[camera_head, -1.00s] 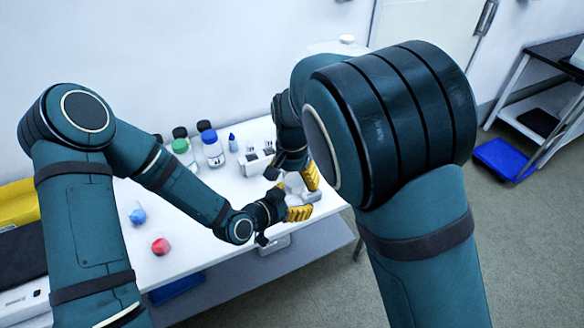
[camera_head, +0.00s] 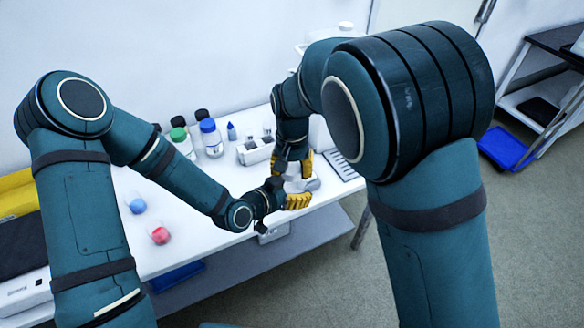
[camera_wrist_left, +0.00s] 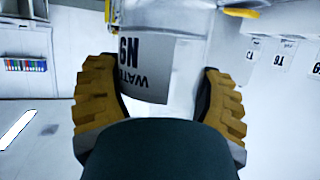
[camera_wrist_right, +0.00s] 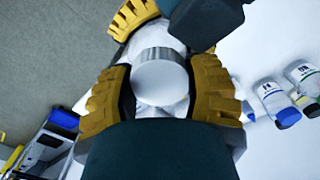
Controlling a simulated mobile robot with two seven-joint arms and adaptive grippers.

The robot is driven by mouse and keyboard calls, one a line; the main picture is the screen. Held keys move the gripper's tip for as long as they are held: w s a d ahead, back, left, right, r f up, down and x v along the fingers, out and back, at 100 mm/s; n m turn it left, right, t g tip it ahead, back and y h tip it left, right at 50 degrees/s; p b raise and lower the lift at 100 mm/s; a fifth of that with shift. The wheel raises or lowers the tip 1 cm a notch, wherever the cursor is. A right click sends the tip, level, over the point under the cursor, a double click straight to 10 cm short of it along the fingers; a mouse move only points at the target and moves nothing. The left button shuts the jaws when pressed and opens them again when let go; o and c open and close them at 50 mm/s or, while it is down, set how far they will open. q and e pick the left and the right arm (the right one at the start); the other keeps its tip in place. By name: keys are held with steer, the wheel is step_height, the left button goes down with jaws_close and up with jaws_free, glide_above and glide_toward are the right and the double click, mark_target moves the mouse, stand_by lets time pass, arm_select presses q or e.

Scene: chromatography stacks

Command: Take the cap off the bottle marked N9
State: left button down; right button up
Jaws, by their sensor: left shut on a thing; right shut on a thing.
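The bottle marked N9 (camera_wrist_left: 160,40) shows in the left wrist view, its white label with dark print turned upside down. My left gripper (camera_head: 291,198) is shut around the bottle's body, a yellow finger on each side. My right gripper (camera_head: 293,166) is above it, pointing down. In the right wrist view, a round white cap (camera_wrist_right: 160,82) sits between the right gripper's yellow fingers (camera_wrist_right: 163,95), which are shut on it. The cap is in line with the bottle; whether it is still seated on the neck is hidden by the fingers.
Bottles with blue (camera_head: 211,137), green and black caps stand at the back of the white table (camera_head: 190,225), left of my grippers. A grey rack (camera_head: 255,151) is close behind my grippers. Loose blue (camera_head: 137,206) and red (camera_head: 160,235) caps lie at the front left.

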arm_select(q)
steer(key=shift+s+d+r, duration=0.15)
steer(key=shift+d, duration=0.15)
arm_select(e)
steer(key=shift+a+r, duration=0.1)
steer(key=shift+a, duration=0.2)
arm_select(q)
steer(key=shift+a, duration=0.1)
arm_select(e)
steer(key=shift+r, duration=1.05)
arm_select(q)
steer(key=shift+a, duration=0.1)
arm_select(e)
steer(key=shift+d, duration=0.15)
